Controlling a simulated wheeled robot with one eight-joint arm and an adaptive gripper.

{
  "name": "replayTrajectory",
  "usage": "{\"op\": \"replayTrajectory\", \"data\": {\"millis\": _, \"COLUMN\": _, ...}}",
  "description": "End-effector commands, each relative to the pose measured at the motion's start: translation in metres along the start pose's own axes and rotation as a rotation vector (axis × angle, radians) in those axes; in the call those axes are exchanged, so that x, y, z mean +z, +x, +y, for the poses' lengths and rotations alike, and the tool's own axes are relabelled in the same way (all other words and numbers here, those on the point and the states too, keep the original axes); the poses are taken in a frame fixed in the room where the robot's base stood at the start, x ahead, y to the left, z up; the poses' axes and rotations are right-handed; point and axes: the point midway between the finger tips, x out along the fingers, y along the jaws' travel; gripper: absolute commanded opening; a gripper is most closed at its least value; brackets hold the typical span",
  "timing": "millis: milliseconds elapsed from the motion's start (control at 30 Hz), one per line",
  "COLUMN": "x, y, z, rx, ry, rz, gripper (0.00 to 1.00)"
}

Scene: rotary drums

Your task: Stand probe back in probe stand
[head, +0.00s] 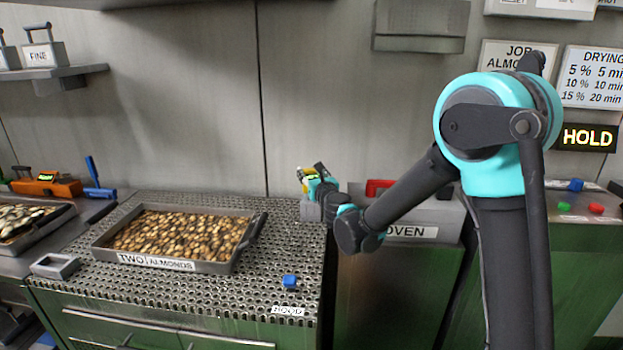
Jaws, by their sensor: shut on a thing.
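My gripper (318,181) is near the middle of the head view, at the right rear corner of the perforated table. It is shut on the probe (309,175), of which a small yellow part shows at the fingers. The rest of the probe is hidden by the gripper. A small grey block (309,210), which looks like the probe stand, is just below the gripper on the table. I cannot tell whether the probe is in the stand or above it.
An open grey box (55,265) is at left. The oven (412,231) stands right of the table. An orange device (47,185) lies far left.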

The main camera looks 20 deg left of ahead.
Motion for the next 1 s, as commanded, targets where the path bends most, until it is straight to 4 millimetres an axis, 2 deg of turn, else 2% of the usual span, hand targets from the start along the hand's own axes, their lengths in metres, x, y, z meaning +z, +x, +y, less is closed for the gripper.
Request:
{"op": "replayTrajectory", "data": {"millis": 167, "x": -0.018, "y": 0.0, "z": 0.0, "rx": 0.0, "ry": 0.0, "rz": 0.0, "gripper": 0.14}}
{"op": "replayTrajectory", "data": {"millis": 533, "x": -0.021, "y": 0.0, "z": 0.0, "rx": 0.0, "ry": 0.0, "rz": 0.0, "gripper": 0.14}}
{"op": "replayTrajectory", "data": {"millis": 567, "x": -0.021, "y": 0.0, "z": 0.0, "rx": 0.0, "ry": 0.0, "rz": 0.0, "gripper": 0.52}}
{"op": "replayTrajectory", "data": {"millis": 700, "x": -0.021, "y": 0.0, "z": 0.0, "rx": 0.0, "ry": 0.0, "rz": 0.0, "gripper": 0.69}}
{"op": "replayTrajectory", "data": {"millis": 1000, "x": -0.021, "y": 0.0, "z": 0.0, "rx": 0.0, "ry": 0.0, "rz": 0.0, "gripper": 0.71}}
